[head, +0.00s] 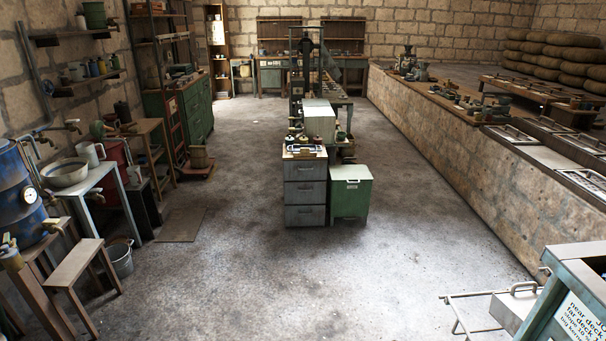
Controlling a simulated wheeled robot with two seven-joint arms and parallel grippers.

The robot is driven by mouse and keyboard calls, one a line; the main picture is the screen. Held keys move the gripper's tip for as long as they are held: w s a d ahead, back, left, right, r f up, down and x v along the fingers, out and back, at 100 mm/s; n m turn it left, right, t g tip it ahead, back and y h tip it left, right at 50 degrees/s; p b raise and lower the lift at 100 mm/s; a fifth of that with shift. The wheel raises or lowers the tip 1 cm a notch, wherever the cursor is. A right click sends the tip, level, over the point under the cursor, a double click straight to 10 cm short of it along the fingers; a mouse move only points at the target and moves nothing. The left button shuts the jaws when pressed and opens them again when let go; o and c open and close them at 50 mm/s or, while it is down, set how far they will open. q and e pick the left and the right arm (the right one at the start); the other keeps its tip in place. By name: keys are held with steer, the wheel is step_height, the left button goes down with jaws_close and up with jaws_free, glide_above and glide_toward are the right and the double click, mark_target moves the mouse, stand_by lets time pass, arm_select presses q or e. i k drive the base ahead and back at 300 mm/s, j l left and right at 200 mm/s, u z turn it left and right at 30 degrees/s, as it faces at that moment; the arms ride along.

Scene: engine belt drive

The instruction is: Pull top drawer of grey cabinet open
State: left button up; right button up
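The grey cabinet (305,190) stands in the middle of the floor, some distance ahead of me. It has three drawers stacked one above the other, facing me. The top drawer (305,172) looks flush with the front of the cabinet, so it appears closed. Its handle is too small to make out clearly. A tray and small items lie on the cabinet's wooden top. Neither of my grippers is in view.
A long stone counter (480,165) runs along the right. A bench (75,262), bucket (119,258) and blue barrel (18,195) line the left. The floor (260,265) before the cabinet is clear.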

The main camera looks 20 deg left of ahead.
mark_target(305, 164)
steer(key=i+j, duration=0.3)
steer(key=i, duration=0.25)
steer(key=i+j, duration=0.3)
steer(key=i, duration=0.25)
steer(key=i+j+z, duration=0.1)
steer(key=i+j, duration=0.2)
steer(key=i, duration=0.2)
steer(key=i+j, duration=0.3)
steer(key=i, duration=0.25)
